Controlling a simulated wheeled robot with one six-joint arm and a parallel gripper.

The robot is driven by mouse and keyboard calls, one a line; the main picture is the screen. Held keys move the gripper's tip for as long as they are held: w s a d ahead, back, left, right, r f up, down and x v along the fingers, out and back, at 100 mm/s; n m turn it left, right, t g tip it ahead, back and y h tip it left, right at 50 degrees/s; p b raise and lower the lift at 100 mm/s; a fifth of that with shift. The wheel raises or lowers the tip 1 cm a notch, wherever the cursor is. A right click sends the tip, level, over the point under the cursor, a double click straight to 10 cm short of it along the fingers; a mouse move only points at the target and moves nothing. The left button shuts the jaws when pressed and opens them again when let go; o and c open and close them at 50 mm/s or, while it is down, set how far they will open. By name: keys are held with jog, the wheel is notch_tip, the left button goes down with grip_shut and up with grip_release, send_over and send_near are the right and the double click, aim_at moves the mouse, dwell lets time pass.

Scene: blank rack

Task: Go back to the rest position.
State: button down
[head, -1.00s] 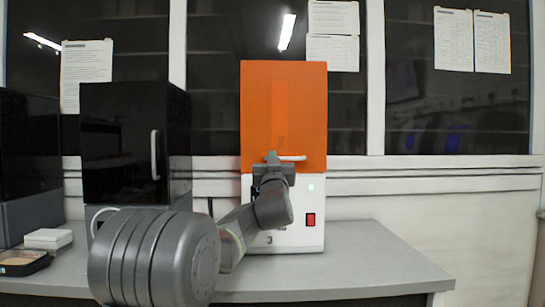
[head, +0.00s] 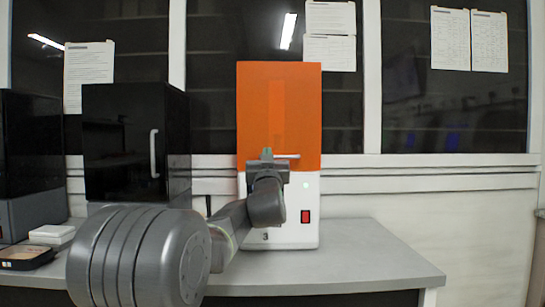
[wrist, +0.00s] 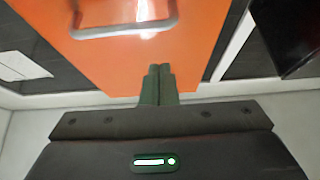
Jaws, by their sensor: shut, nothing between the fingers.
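My gripper (head: 266,154) is in front of the machine with the orange cover (head: 280,105) and white base, near the lower edge of the cover. In the wrist view my gripper's fingers (wrist: 158,72) are together with nothing between them. The cover's handle (wrist: 125,26) shows beyond the fingertips in the wrist view, apart from them in the picture. The orange cover is down on the base. My arm hides part of the white base (head: 300,235), which bears a red switch (head: 305,216) and a small green light.
A black cabinet-like machine (head: 115,140) with a vertical handle stands left of the orange one, and another dark machine (head: 30,150) is at the far left. A white box (head: 52,233) and a small tray (head: 27,252) lie on the bench. The bench's right part (head: 375,260) is clear.

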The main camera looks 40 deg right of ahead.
notch_tip(320, 180, down, 9)
jog(key=w, duration=0.1)
jog(key=shift+d+r+p, duration=0.15)
jog(key=shift+d+p, duration=0.25)
jog(key=shift+d, duration=0.05)
jog(key=shift+r, duration=0.15)
notch_tip(320, 180, up, 8)
jog(key=w+b, duration=0.1)
jog(key=shift+w+d+f, duration=0.25)
jog(key=shift+w+d, duration=0.05)
jog(key=shift+d, duration=0.15)
